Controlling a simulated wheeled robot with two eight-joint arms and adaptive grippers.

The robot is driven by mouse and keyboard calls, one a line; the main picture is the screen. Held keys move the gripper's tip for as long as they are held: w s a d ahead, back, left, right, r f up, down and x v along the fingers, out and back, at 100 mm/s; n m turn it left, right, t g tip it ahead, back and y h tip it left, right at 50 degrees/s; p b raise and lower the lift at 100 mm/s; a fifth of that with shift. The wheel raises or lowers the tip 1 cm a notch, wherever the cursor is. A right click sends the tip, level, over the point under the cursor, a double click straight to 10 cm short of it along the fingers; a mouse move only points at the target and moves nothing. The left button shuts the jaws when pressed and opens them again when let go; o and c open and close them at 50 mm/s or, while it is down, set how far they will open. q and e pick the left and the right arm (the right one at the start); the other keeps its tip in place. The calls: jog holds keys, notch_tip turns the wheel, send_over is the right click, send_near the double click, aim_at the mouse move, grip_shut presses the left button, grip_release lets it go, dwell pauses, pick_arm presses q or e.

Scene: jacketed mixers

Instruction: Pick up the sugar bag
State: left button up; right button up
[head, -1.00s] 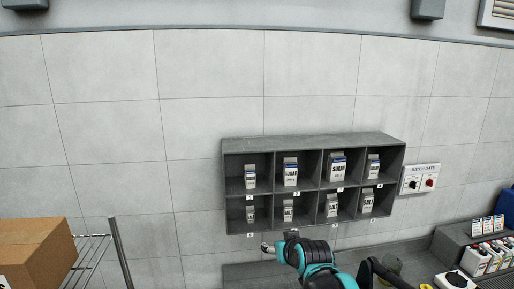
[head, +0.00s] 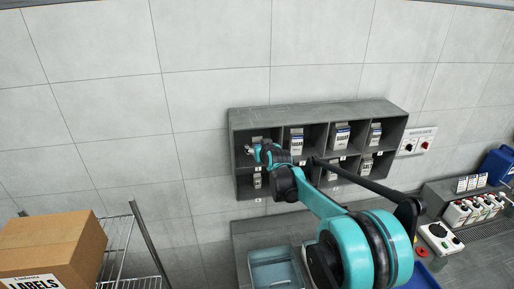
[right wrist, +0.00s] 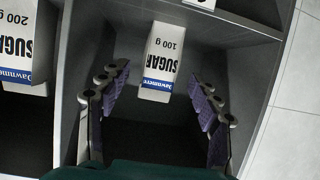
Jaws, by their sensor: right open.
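A white sugar bag with a blue band (right wrist: 164,60) stands in a shelf compartment, centred in the right wrist view, where its print appears upside down. My right gripper (right wrist: 158,98) is open, with one purple-padded finger on each side of the bag and visible space between. In the head view my right gripper (head: 252,150) is at the upper-left compartment and largely hides the bag there. Other sugar bags stand in the upper row: one beside it (head: 296,141), a larger one (head: 341,136) and one at the right (head: 375,133). My left gripper is not in view.
The dark grey shelf (head: 318,113) has side walls and dividers close around the gripper. Salt bags (head: 258,181) stand in the lower row. A cardboard box (head: 55,250) sits on a wire rack at the left. A switch panel (head: 416,144) is right of the shelf.

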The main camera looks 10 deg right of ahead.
jog(key=shift+p+x, duration=0.3)
jog(key=shift+x, duration=0.75)
jog(key=shift+w+f, duration=0.15)
jog(key=shift+w, duration=0.2)
jog(key=shift+c, duration=0.2)
jog(key=c, duration=1.3)
jog(key=shift+o, duration=0.2)
jog(key=shift+s, duration=0.1)
